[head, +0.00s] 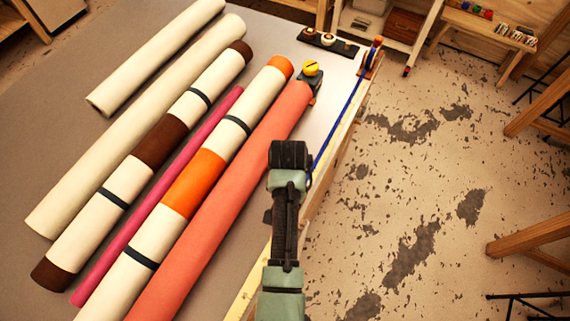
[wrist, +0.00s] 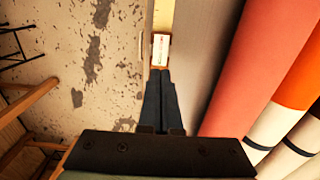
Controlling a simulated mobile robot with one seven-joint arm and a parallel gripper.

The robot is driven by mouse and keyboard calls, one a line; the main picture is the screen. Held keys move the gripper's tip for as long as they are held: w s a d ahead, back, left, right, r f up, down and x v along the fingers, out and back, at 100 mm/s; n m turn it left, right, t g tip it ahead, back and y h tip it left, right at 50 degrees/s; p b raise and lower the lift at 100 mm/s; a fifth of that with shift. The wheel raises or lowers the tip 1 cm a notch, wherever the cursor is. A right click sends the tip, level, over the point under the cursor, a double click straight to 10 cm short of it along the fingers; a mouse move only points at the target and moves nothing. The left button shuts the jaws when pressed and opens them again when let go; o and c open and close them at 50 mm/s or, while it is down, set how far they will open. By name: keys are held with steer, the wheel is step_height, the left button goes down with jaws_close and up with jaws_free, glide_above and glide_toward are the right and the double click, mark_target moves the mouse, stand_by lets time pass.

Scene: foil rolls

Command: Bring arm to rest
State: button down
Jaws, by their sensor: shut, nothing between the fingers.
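My arm rises from the bottom of the head view, over the right edge of the table (head: 262,20). The fingers are hidden behind the wrist in that view. In the wrist view my gripper (wrist: 160,75) is shut, its two dark fingers together and empty. It hangs over the table edge, beside a salmon roll (wrist: 245,75), and does not appear to hold anything. The salmon roll (head: 230,190) lies just left of my arm in the head view.
Left of it lie an orange-and-cream roll (head: 195,183), a thin magenta roll (head: 165,185), a brown-and-cream roll (head: 160,142) and cream rolls (head: 130,130). A yellow-topped object (head: 311,69), a blue strip (head: 340,120) and a dark tray (head: 328,42) are near the far edge. Bare floor (head: 420,200) lies right.

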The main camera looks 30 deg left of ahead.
steer(key=shift+w, duration=0.1)
stand_by(0.3)
steer(key=w+r+t+y+b, duration=0.2)
steer(key=w+r+t+b, duration=0.2)
steer(key=w+r+t, duration=0.55)
steer(key=w+d+r+t+y+b, duration=0.15)
steer(key=w+r, duration=0.35)
steer(key=r, duration=0.5)
steer(key=w+d+r+t+h+b, duration=0.1)
steer(key=w+r+t+b, duration=0.2)
steer(key=r, duration=0.8)
steer(key=s+d+r+n+t+b, duration=0.1)
steer(key=d+r+t, duration=0.15)
steer(key=r, duration=0.45)
steer(key=s+d+r+t+b, duration=0.1)
steer(key=s+d+r+t, duration=0.1)
steer(key=r+t, duration=0.35)
steer(key=s+d+r+t+h+b, duration=0.1)
steer(key=s+d+r+t, duration=0.1)
steer(key=s+r, duration=0.5)
steer(key=s+d+r+t+h+b, duration=0.1)
steer(key=s+d+r+t+b, duration=0.1)
steer(key=s+r, duration=0.5)
steer(key=shift+s+d+r+m+t, duration=0.3)
steer(key=shift+d+r+t, duration=0.45)
steer(key=shift+d, duration=0.1)
steer(key=shift+h, duration=0.25)
